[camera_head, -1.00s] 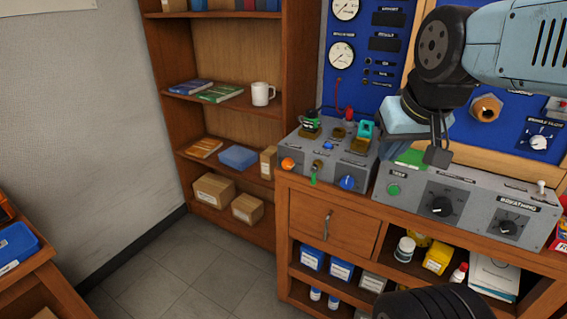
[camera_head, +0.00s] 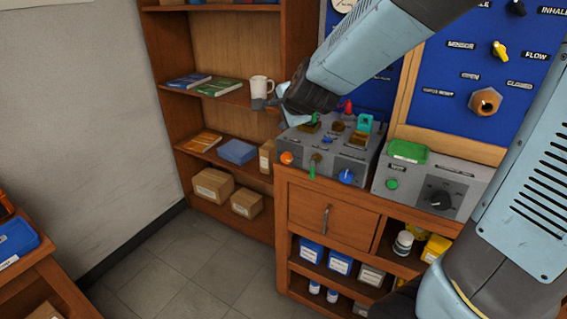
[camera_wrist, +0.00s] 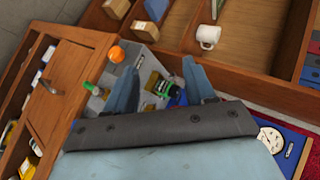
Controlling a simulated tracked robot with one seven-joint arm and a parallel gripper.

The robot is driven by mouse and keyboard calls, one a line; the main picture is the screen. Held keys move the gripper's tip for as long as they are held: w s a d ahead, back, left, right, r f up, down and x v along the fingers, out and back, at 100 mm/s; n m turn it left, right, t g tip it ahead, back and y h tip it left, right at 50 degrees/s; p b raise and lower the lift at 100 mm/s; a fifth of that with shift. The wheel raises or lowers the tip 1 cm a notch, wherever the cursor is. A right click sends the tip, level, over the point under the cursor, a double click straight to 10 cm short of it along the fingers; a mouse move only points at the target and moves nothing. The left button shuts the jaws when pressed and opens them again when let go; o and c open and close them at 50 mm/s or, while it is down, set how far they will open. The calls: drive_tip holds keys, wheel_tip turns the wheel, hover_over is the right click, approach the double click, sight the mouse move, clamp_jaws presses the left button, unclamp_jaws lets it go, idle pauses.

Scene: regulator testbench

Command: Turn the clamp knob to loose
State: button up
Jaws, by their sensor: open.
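A grey control box (camera_head: 325,165) stands on the wooden bench. Its front carries an orange knob (camera_head: 287,158), a green lever (camera_head: 313,168) and a blue knob (camera_head: 346,176). On top are brass-coloured blocks and a teal clamp-like part (camera_head: 365,123). I cannot tell which part is the clamp knob; labels are too small to read. My gripper (camera_head: 275,109) is open and empty above the box's back left corner. In the wrist view its fingers (camera_wrist: 162,68) point past the box, with the orange knob (camera_wrist: 117,54) left of them and a green-and-black part (camera_wrist: 177,97) between them.
A shelf holds a white mug (camera_head: 262,87), books and cartons behind my gripper. Right of the box stand a second grey panel (camera_head: 460,191) with a green tray (camera_head: 408,151) and a blue gauge board (camera_head: 455,90). My arm covers part of the board. Open floor lies front left.

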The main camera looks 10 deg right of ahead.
drive_tip(key=w+a+f+m+t+h, duration=0.1)
drive_tip(key=w+a+f+m+h, duration=0.15)
drive_tip(key=w+f+m, duration=0.2)
drive_tip(key=m+t+h, duration=0.2)
drive_tip(key=m+h, duration=0.5)
drive_tip(key=m, duration=0.4)
approach(285, 160)
drive_tip(key=w+a+r, duration=0.1)
drive_tip(key=a, duration=0.3)
drive_tip(key=s+f+m+t+h, duration=0.1)
drive_tip(key=s+f+m+h, duration=0.3)
drive_tip(key=s, duration=0.1)
drive_tip(key=shift+n, duration=0.25)
drive_tip(key=x, duration=1.3)
drive_tip(key=shift+w+r, duration=0.25)
drive_tip(key=shift+w, duration=0.3)
drive_tip(key=shift+c, duration=0.3)
drive_tip(key=c, duration=0.7)
drive_tip(key=shift+a, duration=0.1)
